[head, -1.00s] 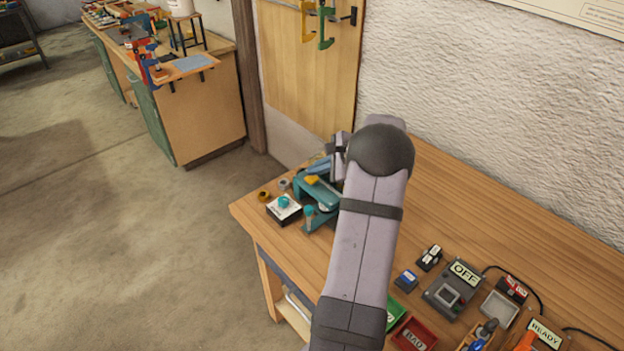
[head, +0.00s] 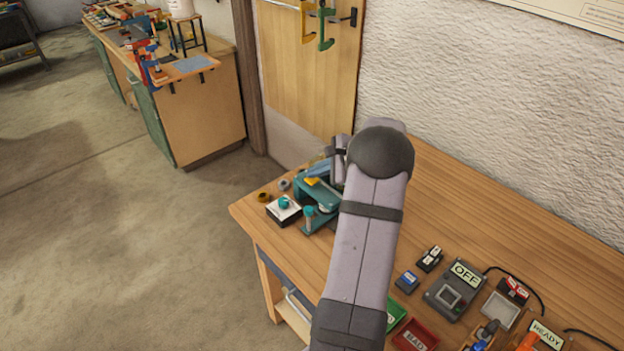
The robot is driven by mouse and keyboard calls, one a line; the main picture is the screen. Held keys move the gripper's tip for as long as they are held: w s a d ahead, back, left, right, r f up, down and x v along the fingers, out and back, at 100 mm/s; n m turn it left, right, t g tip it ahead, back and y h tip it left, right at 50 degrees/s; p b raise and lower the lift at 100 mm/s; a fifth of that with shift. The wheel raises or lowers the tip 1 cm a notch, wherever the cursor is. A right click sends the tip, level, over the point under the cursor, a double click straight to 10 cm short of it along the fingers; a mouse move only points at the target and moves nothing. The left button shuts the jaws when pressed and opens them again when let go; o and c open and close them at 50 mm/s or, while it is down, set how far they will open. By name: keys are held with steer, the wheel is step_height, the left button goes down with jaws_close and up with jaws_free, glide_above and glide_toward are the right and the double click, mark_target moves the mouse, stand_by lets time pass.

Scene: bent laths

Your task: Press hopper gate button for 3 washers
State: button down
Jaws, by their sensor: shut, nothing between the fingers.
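A white-topped box with a dark base and a round teal knob (head: 284,203) sits at the left corner of the bench. A teal machine (head: 318,193) with a yellow part on top stands beside it, partly behind my arm. I cannot tell for sure which part is the hopper gate button. No washers can be made out clearly; small ring-like items (head: 264,197) lie behind the white box. My gripper (head: 338,160) is at the teal machine's far side, mostly hidden by my own arm. It is shut and empty; its fingertips and any contact are hidden.
The wooden bench (head: 450,205) is bare along the wall. At the front right are a grey box with an OFF sign (head: 466,274), a red BAD tray (head: 415,335), a grey tray (head: 501,309) and a READY sign (head: 546,333). Cables run behind them.

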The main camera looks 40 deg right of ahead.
mark_target(316, 180)
steer(key=shift+f+b, duration=0.45)
steer(key=shift+f, duration=0.1)
stand_by(0.4)
steer(key=shift+r, duration=0.1)
steer(key=shift+r+p, duration=0.9)
steer(key=shift+r, duration=0.2)
steer(key=shift+r+p, duration=1.8)
steer(key=shift+r, duration=0.7)
stand_by(0.8)
